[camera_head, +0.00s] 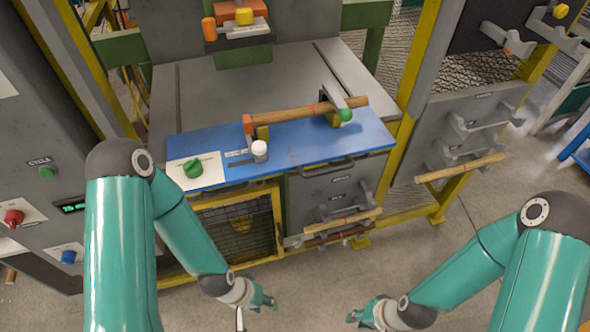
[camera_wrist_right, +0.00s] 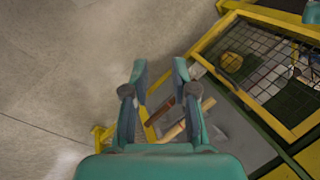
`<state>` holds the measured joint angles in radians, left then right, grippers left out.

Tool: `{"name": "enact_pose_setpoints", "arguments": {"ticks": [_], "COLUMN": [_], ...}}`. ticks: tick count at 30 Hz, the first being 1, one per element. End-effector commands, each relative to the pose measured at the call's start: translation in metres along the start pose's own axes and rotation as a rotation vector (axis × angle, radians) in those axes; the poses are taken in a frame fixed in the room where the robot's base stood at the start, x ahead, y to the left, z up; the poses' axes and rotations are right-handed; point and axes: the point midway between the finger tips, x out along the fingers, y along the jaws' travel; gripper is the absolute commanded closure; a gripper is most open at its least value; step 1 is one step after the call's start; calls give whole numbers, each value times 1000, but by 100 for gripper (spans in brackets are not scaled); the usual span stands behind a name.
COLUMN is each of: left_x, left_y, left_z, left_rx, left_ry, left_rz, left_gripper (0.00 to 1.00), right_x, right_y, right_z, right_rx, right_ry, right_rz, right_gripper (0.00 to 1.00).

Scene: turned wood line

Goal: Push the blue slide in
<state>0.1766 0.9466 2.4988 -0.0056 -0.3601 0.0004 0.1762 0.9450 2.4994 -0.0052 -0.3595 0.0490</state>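The blue slide (camera_head: 300,151) is a flat blue plate on the machine's grey table, its front edge at the table's front. A wooden rod (camera_head: 290,114) lies across it on yellow supports, under a clamp arm with a green ball (camera_head: 346,115). A white knob (camera_head: 259,148) stands at its front, and a dark bar handle (camera_head: 328,166) is on its front edge. My left gripper (camera_head: 266,300) is low in front of the machine, apart from the slide; its opening is unclear. My right gripper (camera_head: 356,317) is also low and away; its fingers (camera_wrist_right: 159,75) are apart and empty.
Wooden rods rest on hooks at the front (camera_head: 345,220) and at right (camera_head: 460,168). A yellow-framed mesh guard (camera_head: 240,225) is below the table. Grey floor lies open in front.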

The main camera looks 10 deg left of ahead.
Motion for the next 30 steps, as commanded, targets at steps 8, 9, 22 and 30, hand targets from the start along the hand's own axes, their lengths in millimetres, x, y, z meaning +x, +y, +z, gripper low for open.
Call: {"name": "enact_pose_setpoints", "arguments": {"ticks": [8,9,22,30], "left_x": [4,9,89,146], "left_y": [-2,-3,-32,-53], "left_z": [0,0,0,-1], "left_rx": [0,0,0,0], "left_ry": [0,0,0,0], "left_rz": [0,0,0,0], "left_gripper": [60,60,60,60], "right_x": [-14,-19,-134,-232], "right_y": [10,9,-71,-139], "right_z": [-21,-32,-137,-115], "right_rx": [434,492,821,728], "right_ry": [75,114,571,711], "right_rz": [34,29,-362,-775], "right_gripper": [61,61,61,61]}}
